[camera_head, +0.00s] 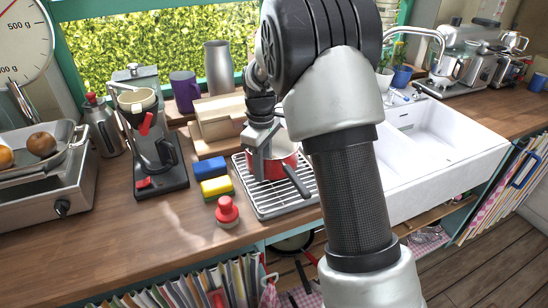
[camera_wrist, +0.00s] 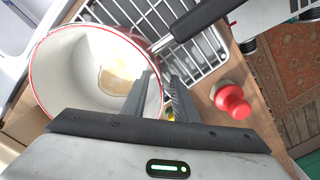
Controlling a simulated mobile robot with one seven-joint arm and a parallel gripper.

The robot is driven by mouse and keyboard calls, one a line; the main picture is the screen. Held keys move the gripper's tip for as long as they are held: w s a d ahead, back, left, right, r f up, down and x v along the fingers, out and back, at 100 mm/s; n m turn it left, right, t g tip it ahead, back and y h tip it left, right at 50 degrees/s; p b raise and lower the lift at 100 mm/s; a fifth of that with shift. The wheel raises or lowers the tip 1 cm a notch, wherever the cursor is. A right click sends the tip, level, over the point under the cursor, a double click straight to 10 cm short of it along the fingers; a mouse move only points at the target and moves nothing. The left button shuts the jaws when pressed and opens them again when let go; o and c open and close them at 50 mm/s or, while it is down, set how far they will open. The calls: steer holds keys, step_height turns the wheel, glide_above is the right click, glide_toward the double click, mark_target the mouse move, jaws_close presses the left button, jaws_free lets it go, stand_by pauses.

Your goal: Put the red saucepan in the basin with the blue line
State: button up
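The red saucepan (camera_head: 284,162) sits on the wire drying rack, left of the sink. Its dark handle (camera_head: 296,180) points toward the front right. In the wrist view, its white inside and red rim (camera_wrist: 36,60) fill the left, with a pale patch on the bottom. My gripper (camera_head: 258,172) is down at the pan's left side. In the wrist view, my gripper's fingers (camera_wrist: 163,80) are a little apart at the rim near the handle, with the pan wall seemingly between them. The white double sink (camera_head: 440,148) stands right; I cannot make out a blue line on either basin.
The drying rack (camera_head: 268,205) lies on the wooden counter. Blue and yellow sponges (camera_head: 214,187) and a red-knobbed object (camera_head: 227,212) are to its left. A wooden box (camera_head: 222,115) is behind. The tap (camera_head: 418,32) arches over the sink. My arm hides part of the sink.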

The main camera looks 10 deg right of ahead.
jaws_close()
stand_by(1.2)
